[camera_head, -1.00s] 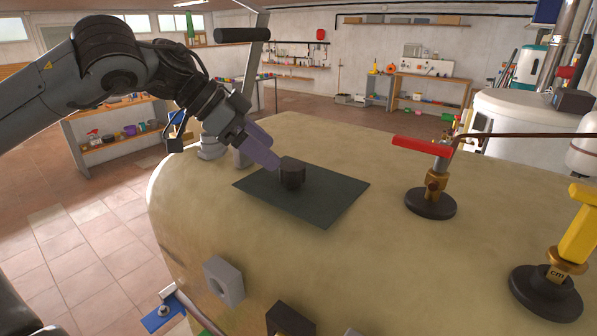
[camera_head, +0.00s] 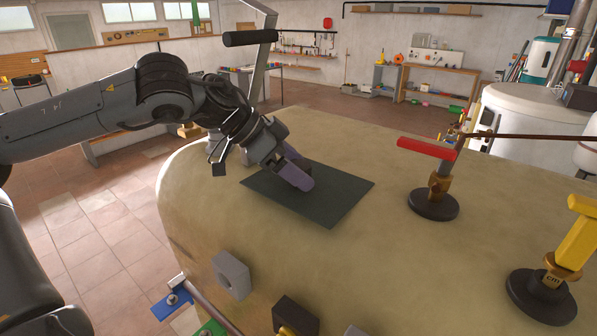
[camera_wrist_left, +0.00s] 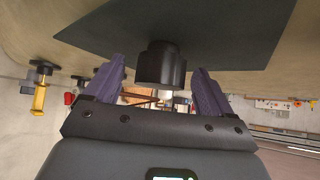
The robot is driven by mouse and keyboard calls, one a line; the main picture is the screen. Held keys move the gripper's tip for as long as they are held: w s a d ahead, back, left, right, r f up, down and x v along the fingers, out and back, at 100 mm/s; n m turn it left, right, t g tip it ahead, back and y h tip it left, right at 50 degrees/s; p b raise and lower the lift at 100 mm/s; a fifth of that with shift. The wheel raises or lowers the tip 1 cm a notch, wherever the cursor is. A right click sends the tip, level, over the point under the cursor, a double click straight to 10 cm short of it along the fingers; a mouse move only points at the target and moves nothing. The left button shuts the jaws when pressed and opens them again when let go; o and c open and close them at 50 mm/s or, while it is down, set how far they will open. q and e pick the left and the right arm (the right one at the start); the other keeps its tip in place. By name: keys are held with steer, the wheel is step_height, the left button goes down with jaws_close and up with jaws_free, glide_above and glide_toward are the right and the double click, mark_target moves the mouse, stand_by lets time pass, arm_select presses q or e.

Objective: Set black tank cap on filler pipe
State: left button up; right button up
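The black cap (camera_wrist_left: 162,66) stands on the dark square mat (camera_head: 335,200) on top of the beige tank (camera_head: 400,262). In the left wrist view it sits between the two purple fingers of my left gripper (camera_wrist_left: 159,72), with gaps on both sides. In the head view my left gripper (camera_head: 296,176) reaches down over the mat and its fingers hide the cap. My left gripper is open around the cap. My right gripper is out of view. I cannot pick out the filler pipe with certainty.
A red-handled valve (camera_head: 435,188) and a yellow-handled valve (camera_head: 560,255) stand on the tank to the right. A lever with a black grip (camera_head: 250,38) rises behind my left arm. A grey block (camera_head: 231,274) is at the tank's front. The tank top between mat and valves is clear.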

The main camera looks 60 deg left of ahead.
arm_select(q)
steer(key=c, duration=1.1)
steer(key=shift+r, duration=0.15)
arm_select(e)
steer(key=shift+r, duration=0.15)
